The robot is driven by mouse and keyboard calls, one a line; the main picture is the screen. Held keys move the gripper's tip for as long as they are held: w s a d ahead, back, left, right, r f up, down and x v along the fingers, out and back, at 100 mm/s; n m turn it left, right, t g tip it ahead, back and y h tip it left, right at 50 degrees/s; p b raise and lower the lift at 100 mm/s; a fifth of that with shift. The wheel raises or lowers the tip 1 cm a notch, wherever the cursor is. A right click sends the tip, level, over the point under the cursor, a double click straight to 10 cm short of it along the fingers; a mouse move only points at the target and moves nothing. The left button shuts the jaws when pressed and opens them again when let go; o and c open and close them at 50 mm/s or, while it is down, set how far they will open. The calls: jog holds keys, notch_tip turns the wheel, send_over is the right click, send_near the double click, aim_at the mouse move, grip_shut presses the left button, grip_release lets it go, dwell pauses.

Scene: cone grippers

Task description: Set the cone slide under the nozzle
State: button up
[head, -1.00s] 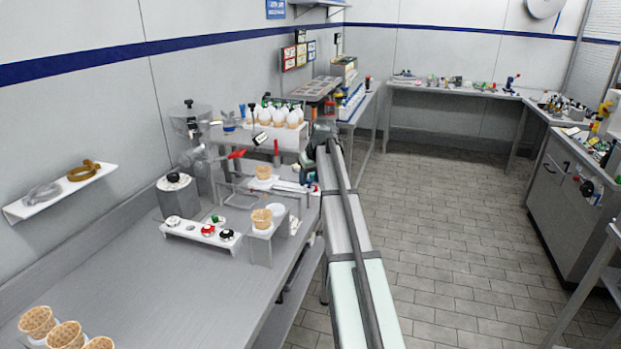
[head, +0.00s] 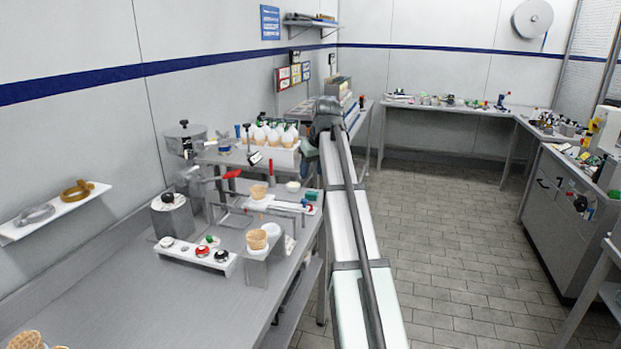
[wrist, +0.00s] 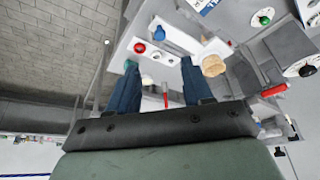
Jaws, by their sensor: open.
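A waffle cone (head: 258,192) stands on the pale slide (head: 262,204) in the head view, in the middle of the bench fixture. The grey dispenser (head: 185,138) stands behind and left of it, with a red-handled lever (head: 231,174); its nozzle outlet is not clear. A second cone (head: 257,240) sits on a small metal stand in front. A waffle cone (wrist: 213,66) shows just right of the right finger; I cannot tell which one.
A white control strip (head: 196,254) with several knobs lies in front. A red upright handle (head: 271,171) rises near the slide.

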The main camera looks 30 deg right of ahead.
aim_at(304, 200)
jog(key=shift+s+r, duration=0.15)
jog(key=shift+r, duration=0.25)
jog(key=x, duration=1.4)
jog(key=shift+r, duration=0.1)
jog(key=shift+c, duration=0.5)
grip_shut()
